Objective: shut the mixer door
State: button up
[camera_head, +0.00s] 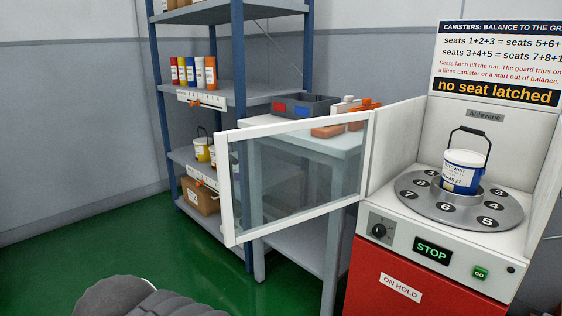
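The mixer (395,243) stands at the right, a white cabinet with a red lower front. Its door (224,190), a clear panel in a white frame, stands wide open. It is swung out to the left from the left edge of the mixer opening. Inside, a white and blue canister (462,171) with a raised black handle stands upright on a grey round plate (421,205) with numbered seats. My gripper is not in view; only a dark grey part, apparently of my arm, shows at the bottom left.
A grey table (280,238) with a dark bin (303,105) and orange items stands behind the door. A blue-post shelf (238,95) stands beyond it. The mixer panel shows STOP, a GO button (480,273) and a dial (381,230). The sign reads "no seat latched". Green floor is clear at left.

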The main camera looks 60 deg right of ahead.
aim_at(225, 162)
jog(key=u, duration=0.05)
jog(key=i, duration=1.8)
jog(key=z, duration=3.05)
jog(key=k, duration=0.7)
jog(key=z, duration=1.1)
